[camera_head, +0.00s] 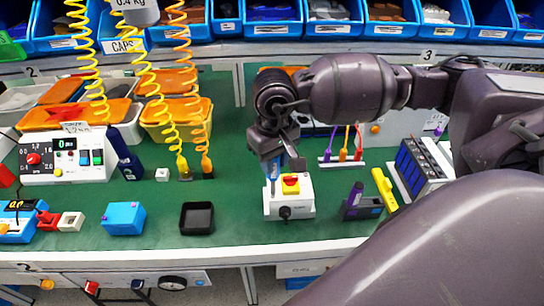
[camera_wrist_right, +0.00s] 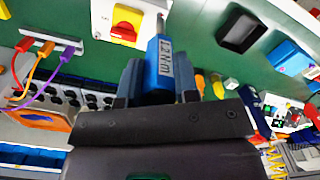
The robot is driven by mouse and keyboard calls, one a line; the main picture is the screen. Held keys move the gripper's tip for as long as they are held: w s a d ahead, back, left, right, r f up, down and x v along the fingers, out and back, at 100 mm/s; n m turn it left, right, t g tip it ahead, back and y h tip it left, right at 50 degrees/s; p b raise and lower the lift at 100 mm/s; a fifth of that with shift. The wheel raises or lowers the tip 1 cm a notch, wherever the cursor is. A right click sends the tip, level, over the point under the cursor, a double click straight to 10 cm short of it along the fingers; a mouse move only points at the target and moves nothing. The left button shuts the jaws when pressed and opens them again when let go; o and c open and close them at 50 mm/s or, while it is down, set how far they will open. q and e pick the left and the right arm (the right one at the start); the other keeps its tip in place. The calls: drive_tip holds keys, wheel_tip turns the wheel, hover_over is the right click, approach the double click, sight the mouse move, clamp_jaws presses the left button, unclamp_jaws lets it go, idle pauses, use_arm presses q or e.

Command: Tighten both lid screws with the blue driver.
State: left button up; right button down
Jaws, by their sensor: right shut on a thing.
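A white switch box (camera_head: 289,207) with a yellow plate and red rotary knob (camera_head: 290,184) stands near the front edge of the green bench. A black fitting is on its front face. My right gripper (camera_head: 275,163) is just above and behind the box's left side, pointing down. It is shut on the blue driver (camera_wrist_right: 160,68), labelled 1.2 N·m. The driver's metal shaft reaches the box's edge beside the yellow plate (camera_wrist_right: 125,25) in the wrist view. I cannot tell whether its tip touches a screw. The lid screws are too small to make out. My left gripper is not in view.
A black tray (camera_head: 197,217) and a blue box (camera_head: 124,218) stand left of the switch box. A dark holder (camera_head: 361,207) stands to the right. Coiled yellow and orange cables (camera_head: 205,130) hang at left.

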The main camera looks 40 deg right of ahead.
drive_tip(key=n+b, duration=0.1)
drive_tip(key=n, duration=0.1)
drive_tip(key=f+n+b, duration=0.1)
drive_tip(key=b, duration=0.1)
drive_tip(key=shift+n+b, duration=0.3)
drive_tip(key=shift+n, duration=0.1)
drive_tip(key=n+b, duration=0.1)
drive_tip(key=n, duration=0.1)
drive_tip(key=n+b, duration=0.1)
drive_tip(key=shift+w+r+n, duration=0.1)
drive_tip(key=shift+r+n, duration=0.1)
drive_tip(key=shift+n, duration=0.2)
drive_tip(key=shift+r, duration=0.25)
drive_tip(key=shift+d+b, duration=0.1)
drive_tip(key=shift+b, duration=0.3)
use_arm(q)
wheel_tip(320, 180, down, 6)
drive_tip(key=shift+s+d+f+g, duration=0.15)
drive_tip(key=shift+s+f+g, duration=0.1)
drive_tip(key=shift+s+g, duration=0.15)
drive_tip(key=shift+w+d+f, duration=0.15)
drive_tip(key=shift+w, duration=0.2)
use_arm(e)
drive_tip(key=shift+f, duration=0.1)
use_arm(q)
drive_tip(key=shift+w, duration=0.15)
